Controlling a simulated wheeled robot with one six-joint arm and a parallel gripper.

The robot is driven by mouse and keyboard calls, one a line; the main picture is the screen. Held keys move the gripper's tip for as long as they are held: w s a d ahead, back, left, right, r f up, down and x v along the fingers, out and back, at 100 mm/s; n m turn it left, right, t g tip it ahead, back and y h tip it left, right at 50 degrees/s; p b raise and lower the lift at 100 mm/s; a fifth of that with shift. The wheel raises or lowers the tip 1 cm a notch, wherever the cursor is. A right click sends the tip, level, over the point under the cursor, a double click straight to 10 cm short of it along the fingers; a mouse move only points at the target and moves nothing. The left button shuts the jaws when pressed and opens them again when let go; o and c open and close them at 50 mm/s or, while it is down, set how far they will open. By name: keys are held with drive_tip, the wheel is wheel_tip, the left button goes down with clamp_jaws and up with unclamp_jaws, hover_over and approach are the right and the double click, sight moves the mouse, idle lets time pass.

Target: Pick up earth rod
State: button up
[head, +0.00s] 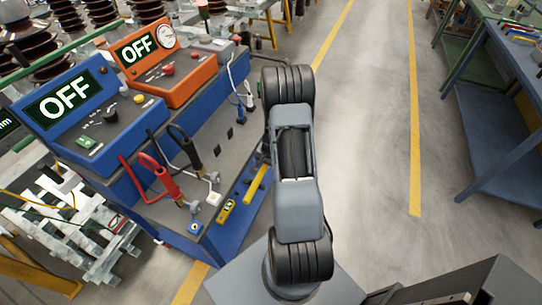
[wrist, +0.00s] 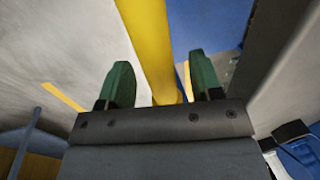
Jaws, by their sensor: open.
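The earth rod looks like the yellow rod (head: 257,184) on the right side of the blue bench, beside my arm. In the wrist view the yellow rod (wrist: 150,45) is large and runs from the top edge down between the two green fingers. My gripper (wrist: 163,72) is open, with a finger on each side of the rod in the picture. I see a gap beside the rod near the right finger. I cannot tell how deep the rod sits between them. In the head view my arm hides the gripper.
The blue bench (head: 225,232) carries a blue box (head: 75,110) and an orange box (head: 160,65), both reading OFF. Red and black leads (head: 160,182) stand on its front. A yellow level-like tool (head: 226,211) is on its side. The floor to the right is clear up to another workbench (head: 500,130).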

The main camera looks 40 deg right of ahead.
drive_tip(key=shift+c, duration=0.4)
clamp_jaws()
drive_tip(key=shift+r, duration=0.15)
drive_tip(key=shift+r, duration=0.55)
drive_tip(key=a+r, duration=0.1)
drive_tip(key=r, duration=0.1)
drive_tip(key=s+a+r, duration=0.1)
drive_tip(key=a+r, duration=0.1)
drive_tip(key=r, duration=0.1)
drive_tip(key=s+a+r, duration=0.1)
drive_tip(key=r, duration=0.2)
drive_tip(key=shift+s+a, duration=0.15)
drive_tip(key=shift+a, duration=0.1)
drive_tip(key=s+a+r, duration=0.3)
drive_tip(key=s+a, duration=0.1)
drive_tip(key=a, duration=0.4)
drive_tip(key=shift+r, duration=0.35)
